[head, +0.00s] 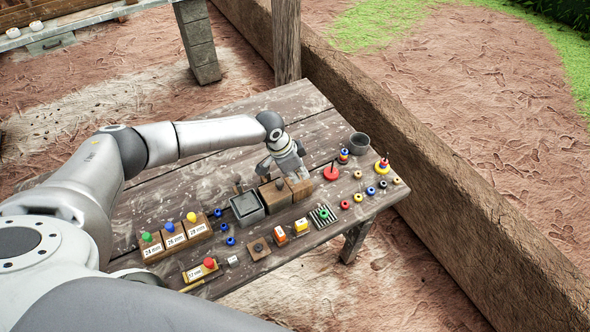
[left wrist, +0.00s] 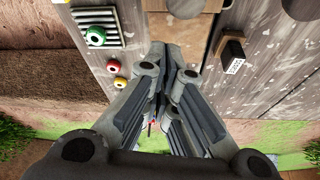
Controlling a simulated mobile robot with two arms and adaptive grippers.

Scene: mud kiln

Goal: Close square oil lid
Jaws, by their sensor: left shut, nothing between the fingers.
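A grey square metal container (head: 247,208) stands on the wooden table; I take it to be the square oil box. Its upper face is dark and recessed. A small dark knob (head: 238,188) shows behind it, but I cannot tell whether it belongs to a lid. My left gripper (head: 290,172) is over the brown wooden boxes (head: 271,198) just right of the container. In the left wrist view its fingers (left wrist: 163,60) are together and empty, near a brown wooden surface (left wrist: 185,8). Whether they touch it is unclear. My right gripper is out of view.
Labelled blocks with coloured knobs (head: 175,236) stand at the table's left. A striped plate (head: 322,215), coloured rings, a red disc (head: 331,173) and a grey cup (head: 359,144) are at the right. The table's back left is mostly clear. A low earthen wall (head: 430,170) runs behind.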

